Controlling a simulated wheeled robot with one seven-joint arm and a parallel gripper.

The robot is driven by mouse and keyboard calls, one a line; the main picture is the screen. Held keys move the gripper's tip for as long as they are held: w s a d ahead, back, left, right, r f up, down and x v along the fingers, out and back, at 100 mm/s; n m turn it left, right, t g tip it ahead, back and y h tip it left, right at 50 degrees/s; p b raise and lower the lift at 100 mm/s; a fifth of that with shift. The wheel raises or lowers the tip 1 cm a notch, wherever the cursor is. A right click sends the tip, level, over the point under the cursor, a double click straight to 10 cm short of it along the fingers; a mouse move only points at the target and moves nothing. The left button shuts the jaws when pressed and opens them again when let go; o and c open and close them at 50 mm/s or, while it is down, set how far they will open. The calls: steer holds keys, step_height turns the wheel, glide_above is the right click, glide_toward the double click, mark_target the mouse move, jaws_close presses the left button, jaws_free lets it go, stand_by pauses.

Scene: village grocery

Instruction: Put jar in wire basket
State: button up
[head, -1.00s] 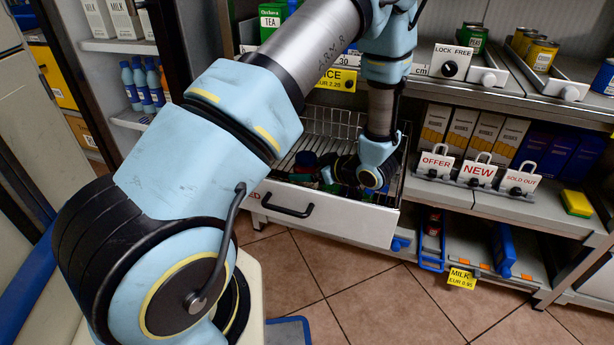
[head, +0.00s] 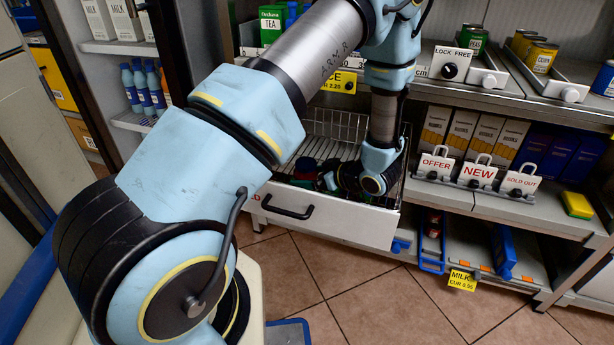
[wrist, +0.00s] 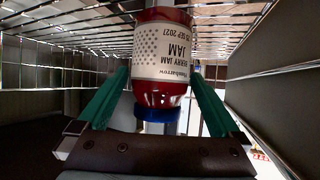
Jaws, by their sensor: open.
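The jar is a red jam jar with a white label and a blue lid. In the wrist view the jar (wrist: 162,90) fills the middle, lid toward my gripper's palm. In the head view the jar (head: 305,167) is a small dark red and blue shape, left of my gripper. The wire basket (head: 340,124) is in the pulled-out drawer, and its wires (wrist: 70,45) surround the jar in the wrist view. My gripper (wrist: 162,76) is open inside the basket, green fingers on either side of the jar. Contact cannot be told. In the head view my gripper (head: 326,181) is partly hidden.
The white drawer front (head: 325,215) with a black handle stands out over the tiled floor. A shelf with OFFER, NEW and SOLD OUT signs (head: 478,176) is close on the right. Milk and bottles (head: 140,88) stand on shelves at the left.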

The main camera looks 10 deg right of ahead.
steer(key=v, duration=0.6)
steer(key=shift+s+d+r+p, duration=0.1)
steer(key=shift+s+d+p, duration=0.05)
steer(key=shift+p, duration=0.25)
